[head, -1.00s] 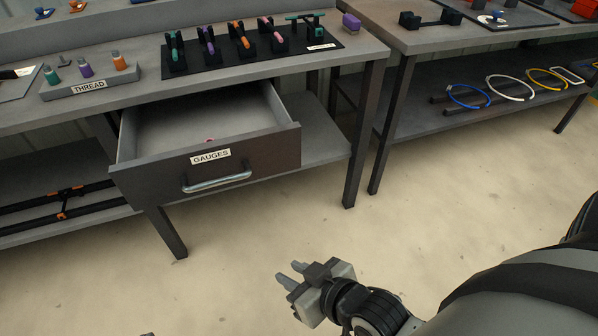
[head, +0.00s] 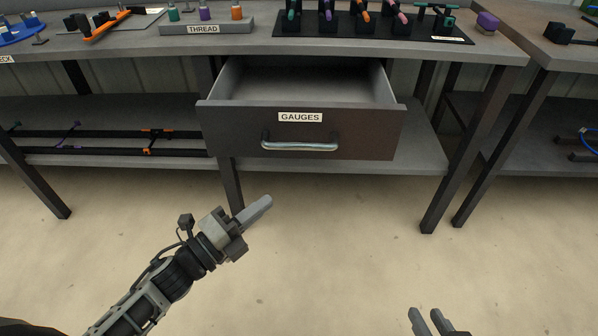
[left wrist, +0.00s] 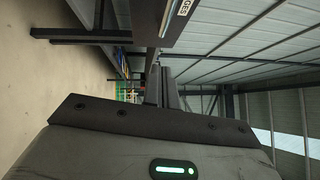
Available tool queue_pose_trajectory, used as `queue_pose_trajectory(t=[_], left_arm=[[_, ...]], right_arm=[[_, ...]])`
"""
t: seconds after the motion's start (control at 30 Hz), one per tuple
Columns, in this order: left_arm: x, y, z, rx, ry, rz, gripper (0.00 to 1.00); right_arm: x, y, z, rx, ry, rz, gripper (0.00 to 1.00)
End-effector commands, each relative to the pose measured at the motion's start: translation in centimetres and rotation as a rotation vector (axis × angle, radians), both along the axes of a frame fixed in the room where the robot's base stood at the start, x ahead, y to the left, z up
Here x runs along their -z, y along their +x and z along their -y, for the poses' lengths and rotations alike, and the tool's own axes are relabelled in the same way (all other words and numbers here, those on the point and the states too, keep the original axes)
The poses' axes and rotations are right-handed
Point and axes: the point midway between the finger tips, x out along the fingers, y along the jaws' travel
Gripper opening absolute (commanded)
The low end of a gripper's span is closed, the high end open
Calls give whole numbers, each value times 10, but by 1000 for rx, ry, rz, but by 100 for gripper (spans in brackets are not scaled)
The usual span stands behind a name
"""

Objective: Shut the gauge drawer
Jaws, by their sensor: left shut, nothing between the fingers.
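The gauge drawer (head: 230,130) is pulled out from under the bench, with its grey inside showing behind a dark front. The front carries a "GAUGES" label (head: 300,117) and a silver bar handle (head: 300,146). My left gripper (head: 262,206) is shut and empty, below and in front of the drawer, left of the handle and apart from it. In the left wrist view the drawer front (left wrist: 158,18) shows at the top, beyond the shut fingers (left wrist: 162,90). My right gripper (head: 432,320) is at the bottom edge, its fingers apart and empty, away from the drawer.
The bench top (head: 355,45) holds a "THREAD" block (head: 203,29) and a black mat (head: 385,28) with several gauges. Bench legs (head: 465,165) stand right of the drawer. A lower shelf (head: 415,150) lies beneath it. The floor in front is clear.

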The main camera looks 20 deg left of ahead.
Motion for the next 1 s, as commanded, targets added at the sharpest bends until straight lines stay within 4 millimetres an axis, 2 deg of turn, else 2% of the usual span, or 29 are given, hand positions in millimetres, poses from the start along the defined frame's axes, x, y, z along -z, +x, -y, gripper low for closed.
queue_pose_trajectory(t=[0.17,0.5,0.7,1.0], left_arm=[[-7,24,13,3,3,8,0],[-17,86,48,0,0,4,0],[-21,111,38,1,1,1,0],[-22,120,35,1,-2,-1,0]], right_arm=[[-2,0,0,0,0,0,25],[-3,0,1,1,-1,1,25],[-2,0,1,2,-1,1,25],[-1,-1,1,1,0,-2,25]])
